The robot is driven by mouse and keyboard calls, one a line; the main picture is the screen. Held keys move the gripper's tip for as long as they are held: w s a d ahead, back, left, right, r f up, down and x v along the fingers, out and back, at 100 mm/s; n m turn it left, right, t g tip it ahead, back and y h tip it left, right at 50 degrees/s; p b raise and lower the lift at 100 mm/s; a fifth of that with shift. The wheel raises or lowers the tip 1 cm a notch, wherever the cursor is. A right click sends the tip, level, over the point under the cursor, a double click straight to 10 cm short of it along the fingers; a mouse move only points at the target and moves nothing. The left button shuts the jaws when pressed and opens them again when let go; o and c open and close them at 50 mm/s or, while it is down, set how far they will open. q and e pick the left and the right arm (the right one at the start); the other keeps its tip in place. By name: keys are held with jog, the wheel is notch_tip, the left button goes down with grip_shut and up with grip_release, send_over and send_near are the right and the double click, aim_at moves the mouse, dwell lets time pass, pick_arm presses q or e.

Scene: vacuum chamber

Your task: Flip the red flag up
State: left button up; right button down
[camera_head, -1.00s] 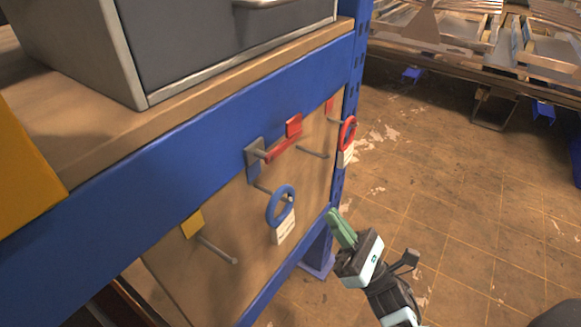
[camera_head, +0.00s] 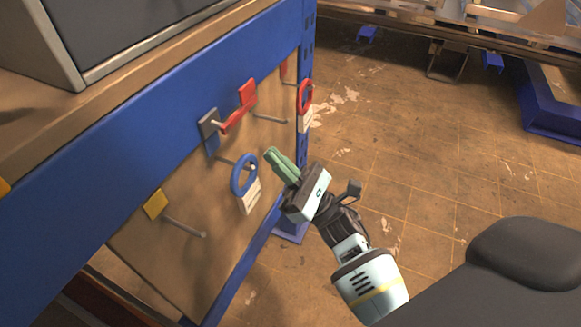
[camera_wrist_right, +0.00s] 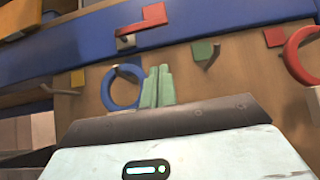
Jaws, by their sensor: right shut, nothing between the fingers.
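The flag also shows in the right wrist view (camera_wrist_right: 154,14), at the top. My right gripper (camera_head: 270,153) is shut and empty. Its green fingers point at the panel, below and right of the flag, apart from it. In the right wrist view the fingers (camera_wrist_right: 158,84) stand below the flag, beside the blue ring. My left gripper is not in view.
A blue ring with a white tag (camera_head: 244,175) hangs on a peg close to the fingertips. A red ring (camera_head: 305,95) hangs farther right. Bare pegs stick out below the yellow square (camera_head: 154,204) and near the flag. A blue beam (camera_head: 150,120) runs above the panel.

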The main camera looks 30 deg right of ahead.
pick_arm(q)
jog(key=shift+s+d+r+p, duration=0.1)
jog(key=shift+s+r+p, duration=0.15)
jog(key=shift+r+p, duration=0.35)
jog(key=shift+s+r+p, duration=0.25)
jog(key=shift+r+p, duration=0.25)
jog(key=shift+p, duration=0.1)
pick_arm(e)
notch_tip(320, 180, up, 7)
jog(key=w+a, duration=0.2)
jog(key=shift+w, duration=0.3)
jog(key=shift+r, duration=0.1)
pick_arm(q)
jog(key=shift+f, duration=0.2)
pick_arm(e)
jog(key=shift+n, duration=0.3)
